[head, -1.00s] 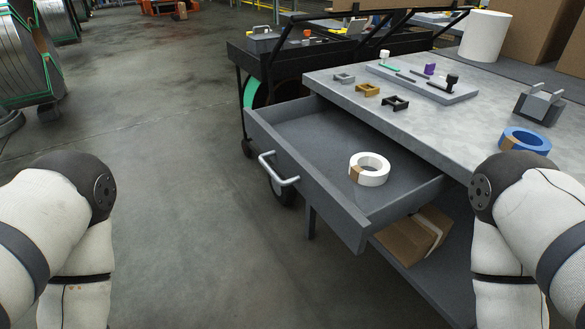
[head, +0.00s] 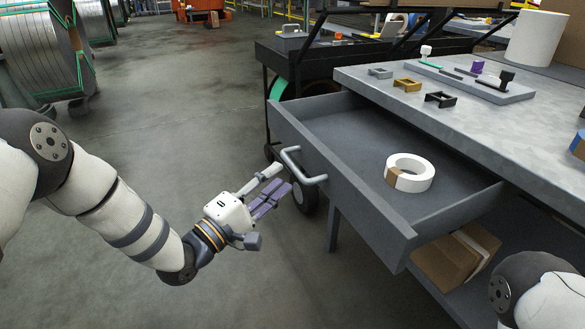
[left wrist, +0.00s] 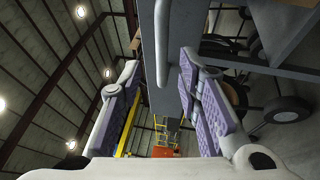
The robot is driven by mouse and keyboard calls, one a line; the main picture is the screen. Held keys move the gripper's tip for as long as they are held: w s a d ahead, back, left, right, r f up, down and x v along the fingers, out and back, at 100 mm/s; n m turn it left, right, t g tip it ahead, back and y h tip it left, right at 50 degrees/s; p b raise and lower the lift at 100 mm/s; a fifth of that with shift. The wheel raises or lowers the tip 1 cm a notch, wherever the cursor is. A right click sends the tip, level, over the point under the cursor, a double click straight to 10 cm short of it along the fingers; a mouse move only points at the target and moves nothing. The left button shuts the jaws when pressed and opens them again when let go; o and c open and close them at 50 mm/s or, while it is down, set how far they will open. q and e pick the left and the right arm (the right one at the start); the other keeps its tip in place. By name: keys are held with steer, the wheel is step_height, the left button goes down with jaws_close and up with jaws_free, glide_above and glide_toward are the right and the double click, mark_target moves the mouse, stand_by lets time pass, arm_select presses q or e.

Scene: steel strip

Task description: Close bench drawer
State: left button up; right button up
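The bench drawer (head: 345,190) is grey and stands pulled out from the bench (head: 440,110). A roll of white tape (head: 410,173) lies in it. Its bar handle (head: 303,166) is on the front panel. My left gripper (head: 276,182) is open and empty, just left of the handle, its fingers pointing toward the drawer front. In the left wrist view the purple-padded fingers (left wrist: 160,85) are spread apart, with the grey drawer front (left wrist: 158,40) beyond and between them. My right gripper is out of view; only part of my right arm shows.
A black cart (head: 290,75) stands behind the drawer. A cardboard box (head: 450,258) sits on the shelf below. Small brackets and a fixture plate (head: 470,80) lie on the bench top. The floor left of the drawer is clear.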

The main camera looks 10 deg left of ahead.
mark_target(292, 164)
arm_select(q)
steer(key=x, duration=0.5)
steer(key=shift+w+d, duration=0.3)
jaws_close()
